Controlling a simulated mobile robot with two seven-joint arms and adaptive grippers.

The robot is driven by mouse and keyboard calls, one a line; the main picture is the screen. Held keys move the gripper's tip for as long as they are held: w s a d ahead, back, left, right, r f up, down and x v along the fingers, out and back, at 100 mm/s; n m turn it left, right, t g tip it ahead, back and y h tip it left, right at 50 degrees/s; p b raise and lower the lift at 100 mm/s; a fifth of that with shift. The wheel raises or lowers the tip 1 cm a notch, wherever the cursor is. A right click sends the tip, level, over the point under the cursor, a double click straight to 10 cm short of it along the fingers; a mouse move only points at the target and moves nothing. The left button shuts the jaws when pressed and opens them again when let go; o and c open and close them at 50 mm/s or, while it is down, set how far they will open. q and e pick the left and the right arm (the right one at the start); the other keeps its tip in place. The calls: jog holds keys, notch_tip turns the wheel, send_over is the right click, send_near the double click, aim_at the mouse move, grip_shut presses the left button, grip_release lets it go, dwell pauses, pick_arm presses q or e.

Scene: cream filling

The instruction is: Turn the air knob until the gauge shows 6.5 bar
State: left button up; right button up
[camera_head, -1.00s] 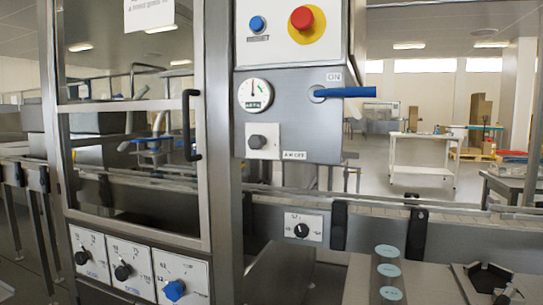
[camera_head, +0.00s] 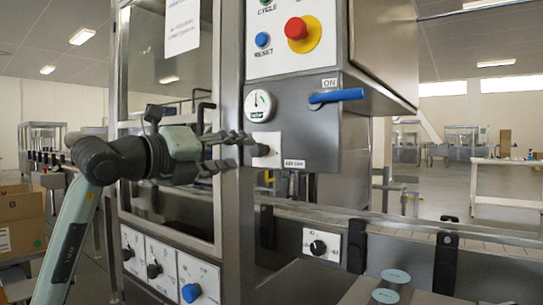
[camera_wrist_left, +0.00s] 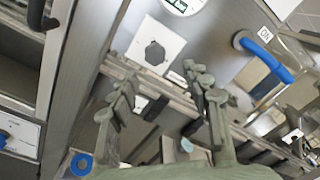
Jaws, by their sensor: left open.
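The air knob (camera_head: 262,150) is a dark knob on a white square plate under the gauge, partly covered by my gripper in the head view. It shows clearly in the left wrist view (camera_wrist_left: 155,52). The round white gauge (camera_head: 259,106) sits above it; its needle points roughly upward, but the value is too small to read. Only the gauge's lower edge (camera_wrist_left: 182,6) shows in the wrist view. My left gripper (camera_head: 236,151) is open, its fingers pointing at the knob plate from the left. In the wrist view the fingers (camera_wrist_left: 162,85) are apart and empty, with the knob beyond their tips.
A blue ON lever (camera_head: 337,96) sticks out right of the gauge. A red stop button (camera_head: 297,29) and a blue reset button (camera_head: 262,40) are above. A black door handle (camera_head: 202,118) is behind my gripper. The conveyor rail (camera_head: 400,228) runs below.

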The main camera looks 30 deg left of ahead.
aim_at(254, 151)
pick_arm(q)
jog(key=shift+y, duration=0.5)
jog(key=w+p, duration=0.2)
jog(key=w, duration=0.5)
jog(key=shift+w+a+r, duration=0.1)
jog(key=shift+w+r, duration=0.05)
jog(key=shift+w, duration=0.1)
pick_arm(e)
jog(key=x, duration=0.4)
jog(key=shift+a+f, duration=0.3)
jog(key=shift+f, duration=0.1)
pick_arm(q)
jog(key=shift+c, duration=0.6)
grip_shut()
